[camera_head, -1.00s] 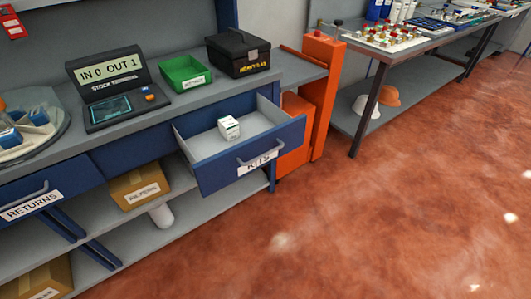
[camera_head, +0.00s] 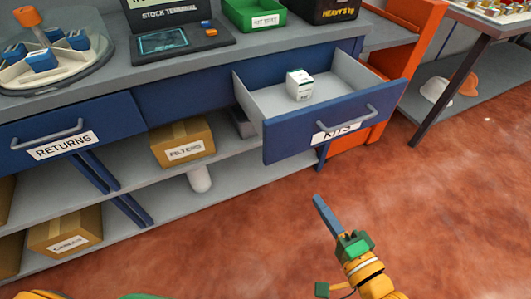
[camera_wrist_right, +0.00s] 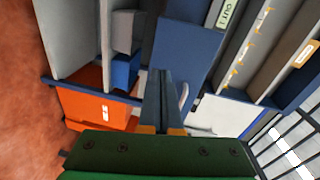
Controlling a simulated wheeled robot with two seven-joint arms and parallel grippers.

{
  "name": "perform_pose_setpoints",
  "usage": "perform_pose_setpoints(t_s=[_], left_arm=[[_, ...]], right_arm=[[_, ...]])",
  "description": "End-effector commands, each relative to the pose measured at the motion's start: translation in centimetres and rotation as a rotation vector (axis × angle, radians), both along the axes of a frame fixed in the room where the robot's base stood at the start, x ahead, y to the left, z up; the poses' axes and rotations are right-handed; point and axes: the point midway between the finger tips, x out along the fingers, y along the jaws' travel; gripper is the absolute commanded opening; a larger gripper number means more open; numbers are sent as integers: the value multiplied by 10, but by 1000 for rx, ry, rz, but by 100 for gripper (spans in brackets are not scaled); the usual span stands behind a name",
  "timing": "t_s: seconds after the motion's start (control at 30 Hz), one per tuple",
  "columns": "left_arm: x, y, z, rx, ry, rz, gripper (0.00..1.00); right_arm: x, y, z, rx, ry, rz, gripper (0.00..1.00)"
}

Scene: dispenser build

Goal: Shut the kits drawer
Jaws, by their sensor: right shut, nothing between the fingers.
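The kits drawer (camera_head: 290,140) is pulled open from the bench in the head view. It has a blue front, a grey bar handle and a white KITS label (camera_head: 336,132). A small white box (camera_head: 299,84) stands inside it. My right gripper (camera_head: 318,200) is in front of and below the drawer front, apart from it, with its blue fingers together and empty. Its closed fingers also show in the wrist view (camera_wrist_right: 161,75). My left gripper's fingers are out of view; only bits of yellow and green of my own body show at the bottom left edge.
The returns drawer (camera_head: 75,135) is at the left. A stock terminal (camera_head: 175,38), a green bin (camera_head: 255,14) and a black case (camera_head: 332,8) stand on the bench top. An orange cabinet (camera_head: 401,50) stands right of the drawer. The red floor ahead is clear.

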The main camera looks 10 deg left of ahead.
Motion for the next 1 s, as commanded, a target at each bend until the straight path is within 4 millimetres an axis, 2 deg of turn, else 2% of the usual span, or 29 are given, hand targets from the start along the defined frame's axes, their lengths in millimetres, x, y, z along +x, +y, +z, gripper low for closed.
perform_pose_setpoints(t_s=[0.03, 0.1, 0.2, 0.7, 0.83, 1.0], left_arm=[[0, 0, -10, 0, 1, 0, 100], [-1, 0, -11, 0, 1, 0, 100], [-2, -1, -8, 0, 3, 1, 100], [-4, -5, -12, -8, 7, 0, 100], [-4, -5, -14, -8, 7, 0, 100], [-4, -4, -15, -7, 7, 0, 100]], right_arm=[[-5, 7, 11, 70, -12, 23, 0], [-9, 13, 28, 137, -15, 43, 0], [-4, 19, 36, 162, -16, 47, 0], [80, 79, 34, 154, -18, 46, 0], [94, 90, 33, 153, -18, 47, 0], [103, 96, 33, 154, -15, 46, 0]])
